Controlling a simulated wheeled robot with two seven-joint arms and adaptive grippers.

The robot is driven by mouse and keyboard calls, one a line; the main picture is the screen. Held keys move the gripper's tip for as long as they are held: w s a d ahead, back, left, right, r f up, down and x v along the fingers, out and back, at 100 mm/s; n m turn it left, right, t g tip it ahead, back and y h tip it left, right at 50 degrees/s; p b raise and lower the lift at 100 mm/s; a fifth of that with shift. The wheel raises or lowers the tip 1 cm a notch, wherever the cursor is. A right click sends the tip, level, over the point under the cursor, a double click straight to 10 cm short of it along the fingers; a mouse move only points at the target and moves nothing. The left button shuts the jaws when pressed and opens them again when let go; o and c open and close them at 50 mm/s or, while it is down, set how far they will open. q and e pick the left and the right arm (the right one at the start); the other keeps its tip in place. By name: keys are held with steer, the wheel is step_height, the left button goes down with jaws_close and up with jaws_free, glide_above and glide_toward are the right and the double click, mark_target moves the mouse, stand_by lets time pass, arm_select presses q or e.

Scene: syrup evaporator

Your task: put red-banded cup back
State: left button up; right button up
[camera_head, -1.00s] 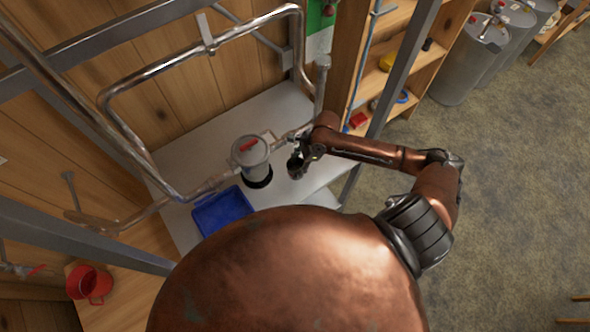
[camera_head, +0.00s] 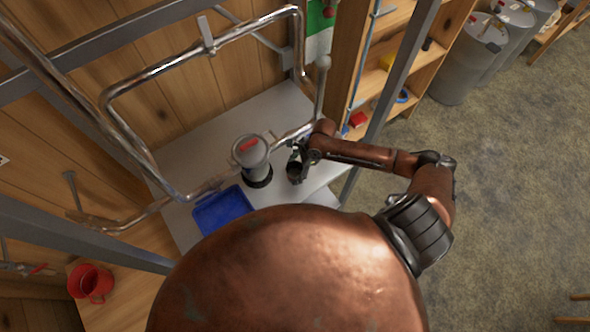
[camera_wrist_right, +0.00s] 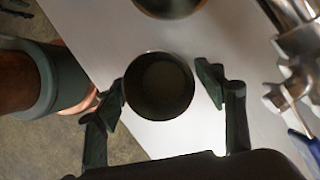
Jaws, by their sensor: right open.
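A dark round cup (camera_wrist_right: 158,87) stands on the pale bench top in the right wrist view, its open mouth facing the camera. It also shows in the head view (camera_head: 294,172), partly behind my right gripper. No red band can be made out on it. My right gripper (camera_wrist_right: 163,88) is open, with one finger on each side of the cup; the left finger is very near its rim, and contact cannot be told. A gap shows at the right finger. In the head view my right gripper (camera_head: 298,158) is at the cup. My left gripper is out of view.
A grey cylinder (camera_head: 249,152) with a red mark and black base stands left of the cup, by metal pipes. A blue tray (camera_head: 223,210) lies on the bench (camera_head: 190,150). A red pot (camera_head: 91,283) is lower left. Shelves (camera_head: 415,75) stand right.

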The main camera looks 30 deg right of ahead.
steer(key=shift+r, duration=0.1)
steer(key=v, duration=1.2)
steer(key=shift+b, duration=0.3)
